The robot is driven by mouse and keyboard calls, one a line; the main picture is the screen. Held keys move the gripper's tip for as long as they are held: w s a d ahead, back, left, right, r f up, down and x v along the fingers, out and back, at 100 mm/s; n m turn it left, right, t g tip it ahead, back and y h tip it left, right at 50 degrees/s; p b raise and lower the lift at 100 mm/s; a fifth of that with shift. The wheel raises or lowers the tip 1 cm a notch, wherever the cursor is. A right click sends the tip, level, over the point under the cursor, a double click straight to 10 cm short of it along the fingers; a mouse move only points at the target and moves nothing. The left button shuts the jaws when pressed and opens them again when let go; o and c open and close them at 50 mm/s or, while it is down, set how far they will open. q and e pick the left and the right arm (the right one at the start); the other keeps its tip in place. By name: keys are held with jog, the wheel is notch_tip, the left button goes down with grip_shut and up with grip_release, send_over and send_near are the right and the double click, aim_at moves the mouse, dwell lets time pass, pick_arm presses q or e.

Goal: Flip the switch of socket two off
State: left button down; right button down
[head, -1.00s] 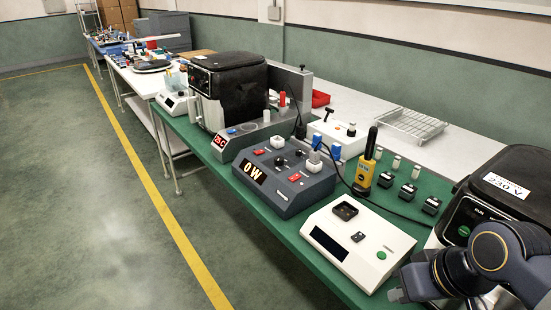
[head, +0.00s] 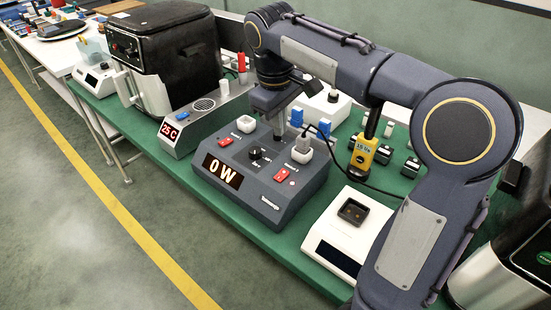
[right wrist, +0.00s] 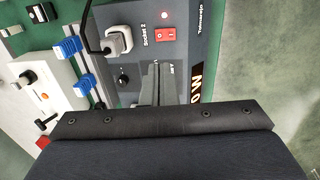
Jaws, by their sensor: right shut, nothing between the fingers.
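The dark grey socket box (head: 255,205) stands on the green table with its display reading 0 W. The red socket two switch (head: 281,177) is on its right side; in the right wrist view the switch (right wrist: 166,34) lies beside the "Socket 2" label, with a small red light near it. A white socket two (head: 302,152) holds a plug with a dark cable. My right gripper (head: 279,133) is shut and empty, pointing down over the back of the box, apart from the switch. In the right wrist view its fingers show near the black knob (right wrist: 124,80).
The other red switch (head: 226,141) is on the box's left side. A yellow meter (head: 364,150) and a white device (head: 345,232) stand to the right. Blue plugs (right wrist: 68,47) stand behind the box. A black fryer (head: 175,50) is at the left.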

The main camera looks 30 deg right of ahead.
aim_at(285, 174)
jog(key=f, duration=0.4)
jog(key=d+f+b, duration=0.1)
jog(key=f, duration=0.8)
jog(key=shift+w+d+f+b, duration=0.15)
jog(key=shift+w+d+b, duration=0.1)
jog(key=shift+b, duration=0.1)
jog(key=shift+f, duration=0.35)
jog(key=shift+d, duration=0.1)
jog(key=shift+f, duration=0.3)
jog(key=shift+s, duration=0.1)
